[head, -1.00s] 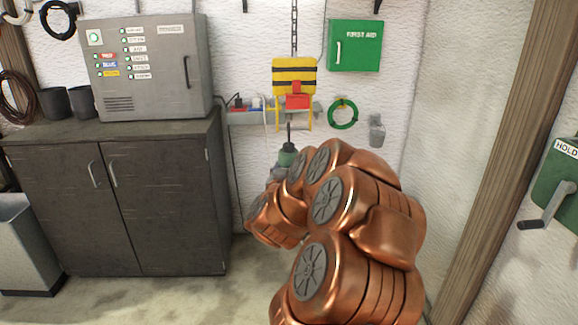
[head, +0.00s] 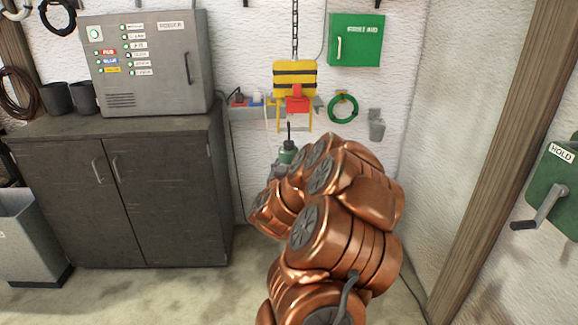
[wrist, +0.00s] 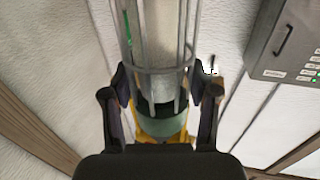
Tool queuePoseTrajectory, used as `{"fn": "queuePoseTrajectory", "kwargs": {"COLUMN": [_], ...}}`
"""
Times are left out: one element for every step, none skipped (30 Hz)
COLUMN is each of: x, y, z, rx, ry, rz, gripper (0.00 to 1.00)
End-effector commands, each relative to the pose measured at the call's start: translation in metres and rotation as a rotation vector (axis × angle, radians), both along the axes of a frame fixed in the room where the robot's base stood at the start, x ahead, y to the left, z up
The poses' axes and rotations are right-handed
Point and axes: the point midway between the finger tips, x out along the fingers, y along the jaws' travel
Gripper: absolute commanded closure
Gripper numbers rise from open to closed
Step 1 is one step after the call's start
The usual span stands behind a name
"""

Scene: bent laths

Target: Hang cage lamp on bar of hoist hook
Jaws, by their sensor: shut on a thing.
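The cage lamp shows in the wrist view as a clear tube in a wire cage with a green collar (wrist: 160,118). My gripper (wrist: 160,88) is shut on it, one dark finger on each side. In the head view the lamp's green part (head: 288,154) with a dark upright stem shows just above my copper arm; the rest is hidden. The hoist hook's yellow and black block (head: 294,77) hangs on a chain, with a red part and a yellow frame below. The stem's top is near the frame's lower end; I cannot tell whether they touch. Yellow shows behind the collar in the wrist view.
A grey cabinet (head: 130,190) with a control box (head: 150,60) stands at left. A shelf (head: 250,115), green hose ring (head: 343,107) and first aid box (head: 355,40) are on the wall behind. A crank box (head: 556,195) is at right beside a wooden post (head: 490,150).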

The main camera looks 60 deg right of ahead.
Motion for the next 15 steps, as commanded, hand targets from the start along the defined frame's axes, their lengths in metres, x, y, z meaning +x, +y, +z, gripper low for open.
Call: {"fn": "queuePoseTrajectory", "kwargs": {"x": [0.002, 0.003, 0.004, 0.005, 0.006, 0.008, 0.009, 0.01, 0.012, 0.014, 0.015, 0.016, 0.017, 0.019, 0.02], "y": [-0.003, -0.005, -0.007, -0.008, -0.01, -0.012, -0.013, -0.015, -0.016, -0.017, -0.019, -0.02, -0.022, -0.023, -0.025], "z": [0.002, 0.003, 0.003, 0.003, 0.004, 0.004, 0.004, 0.004, 0.004, 0.004, 0.003, 0.003, 0.002, 0.002, 0.002], "rx": [-0.004, -0.004, -0.006, -0.006, -0.006, -0.007, -0.008, -0.007, -0.007, -0.006, -0.005, -0.004, -0.004, -0.004, -0.003], "ry": [-0.002, -0.002, -0.002, -0.002, -0.003, -0.003, -0.002, -0.002, -0.002, -0.001, -0.001, -0.001, 0.001, 0.001, 0.001], "rz": [-0.001, -0.001, -0.002, -0.002, -0.002, -0.002, -0.002, -0.002, -0.001, 0.0, 0.0, 0.001, 0.001, 0.001, 0.0], "gripper": [1.0, 1.0, 1.0, 1.0, 1.0, 1.0, 1.0, 1.0, 1.0, 1.0, 1.0, 1.0, 1.0, 1.0, 1.0]}}
